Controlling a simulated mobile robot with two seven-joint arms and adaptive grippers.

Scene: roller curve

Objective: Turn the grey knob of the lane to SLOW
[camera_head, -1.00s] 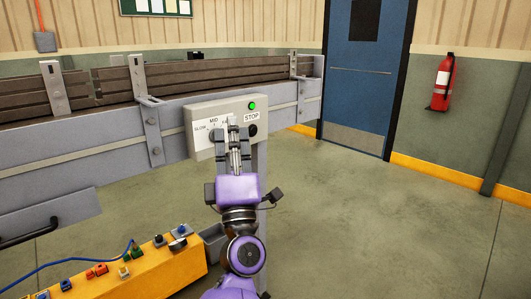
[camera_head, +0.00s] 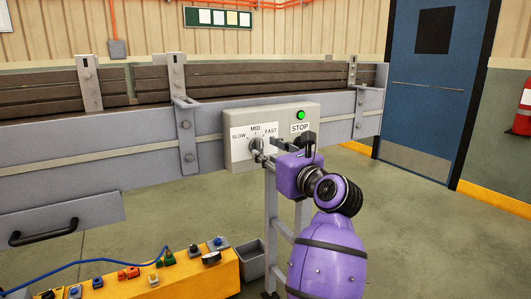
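The control panel (camera_head: 280,118) is a pale box on the front of the conveyor. Its white dial plate is marked SLOW at left, MID at top and FAST at right. The grey knob (camera_head: 256,144) sits at the middle of the dial, its lower part hidden. It looks roughly upright, toward MID, but I cannot tell exactly. The fingers are small and overlapping, so grip and contact are unclear. My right gripper is not in view.
A green light (camera_head: 301,115) is lit above the STOP label. A yellow box (camera_head: 205,272) with coloured buttons and a blue cable stands at lower left, beside a grey bin (camera_head: 251,260). A drawer handle (camera_head: 43,232) juts out at left. The floor at right is clear.

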